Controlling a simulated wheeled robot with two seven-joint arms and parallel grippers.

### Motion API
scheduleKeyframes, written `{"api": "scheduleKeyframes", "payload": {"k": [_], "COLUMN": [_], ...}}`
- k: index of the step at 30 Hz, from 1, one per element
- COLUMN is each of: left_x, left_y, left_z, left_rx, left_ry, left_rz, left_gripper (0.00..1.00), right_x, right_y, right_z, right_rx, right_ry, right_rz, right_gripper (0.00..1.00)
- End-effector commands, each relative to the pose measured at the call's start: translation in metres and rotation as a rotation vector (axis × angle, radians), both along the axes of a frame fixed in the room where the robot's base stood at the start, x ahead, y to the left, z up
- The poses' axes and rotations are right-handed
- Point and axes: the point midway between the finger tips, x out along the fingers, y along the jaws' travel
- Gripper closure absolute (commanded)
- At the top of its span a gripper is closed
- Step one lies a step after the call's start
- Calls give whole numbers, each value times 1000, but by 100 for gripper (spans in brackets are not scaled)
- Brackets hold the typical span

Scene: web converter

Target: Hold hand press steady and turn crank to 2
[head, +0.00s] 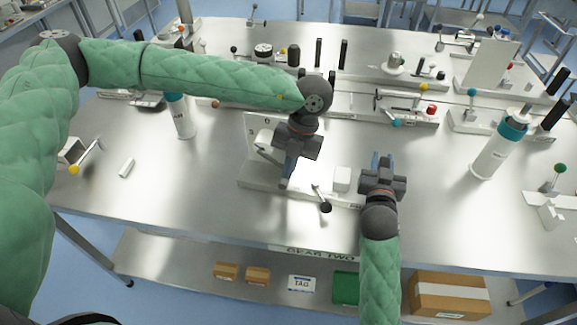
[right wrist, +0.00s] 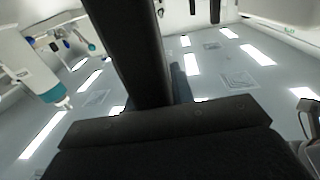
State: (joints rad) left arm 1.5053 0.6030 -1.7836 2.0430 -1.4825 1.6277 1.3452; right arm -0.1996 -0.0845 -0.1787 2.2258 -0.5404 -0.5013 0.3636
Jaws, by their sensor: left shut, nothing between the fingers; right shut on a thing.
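The hand press has a pale flat base (head: 262,186) on the steel table, with an upright white panel at its back left and a white block (head: 341,179) near its right end. Its crank (head: 324,206) has a short metal arm and black knob, standing at the front of the base. My left gripper (head: 286,183) is shut and empty, pointing down over the base, left of the knob and apart from it. It hides part of the panel; the number pointed at is unreadable. My right gripper (head: 381,158) is shut at the press's right end; its contact is hidden.
White bottles with teal tops stand left (head: 181,117) and right (head: 495,150). A fixture with a red knob (head: 431,109) is behind the press. A yellow-knobbed lever (head: 75,169) is far left. A lower shelf holds boxes.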

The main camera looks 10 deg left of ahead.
Motion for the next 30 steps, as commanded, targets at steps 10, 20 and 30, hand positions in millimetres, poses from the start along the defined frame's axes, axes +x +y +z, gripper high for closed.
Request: {"api": "scheduleKeyframes", "payload": {"k": [10,20,30], "left_x": [0,0,0], "left_y": [0,2,8], "left_z": [-6,-15,-37], "left_rx": [47,89,154], "left_ry": [-4,-8,-12], "left_rz": [-1,1,-2], "left_gripper": [100,100,100], "right_x": [0,0,0], "right_y": [-1,-1,-1], "right_z": [-11,-11,-11], "right_rx": [-1,-2,-2], "right_ry": [18,18,18], "right_rz": [-2,-2,-2], "right_gripper": [100,100,100]}}
